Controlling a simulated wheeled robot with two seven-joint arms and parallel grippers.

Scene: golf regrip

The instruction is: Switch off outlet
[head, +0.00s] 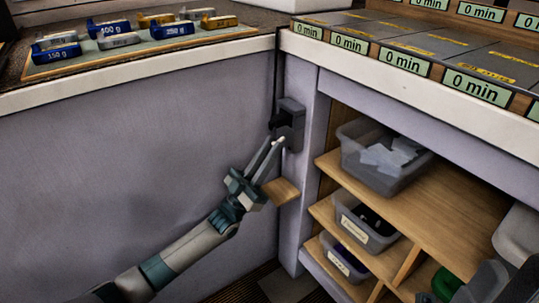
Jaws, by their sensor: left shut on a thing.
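A dark grey outlet box (292,112) is mounted on the pale post at the counter's inner corner, with a black part on its left side. My left gripper (278,143) reaches up to it from the lower left. Its two pale fingers are close together and their tips are at the lower edge of the box. They are shut on a small part there, which the fingertips hide. I cannot make out the switch or its position. My right gripper is not in view.
A small wooden ledge (281,191) juts out just below my left gripper. Open shelves to the right hold grey bins (385,180). Above are the white counter edge (385,85) and a board with labelled weights (190,38). The lilac panel (100,170) at left is clear.

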